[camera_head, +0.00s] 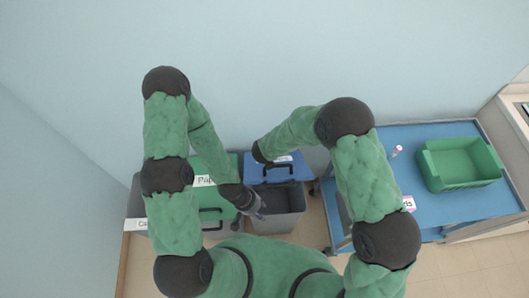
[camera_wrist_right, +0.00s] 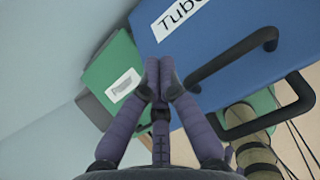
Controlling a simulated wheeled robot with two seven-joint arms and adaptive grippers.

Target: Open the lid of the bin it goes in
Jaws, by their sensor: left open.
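The blue lid (camera_head: 279,168) of a grey bin (camera_head: 280,222) stands raised, with the bin's dark inside showing below it. The lid carries a white label and a black handle (camera_head: 278,173). In the right wrist view the blue lid (camera_wrist_right: 235,50) fills the upper right; its label begins "Tub". My left gripper (camera_head: 260,210) is open at the left part of the bin's opening. My right gripper (camera_wrist_right: 162,75) has its fingertips together in front of the blue lid, beside the handle (camera_wrist_right: 235,70), with nothing visible between them. In the head view its fingers are hidden.
A green-lidded bin (camera_head: 208,222) labelled "Pap" stands to the left, closed, with another labelled bin (camera_head: 136,224) beyond it. The wall is close behind.

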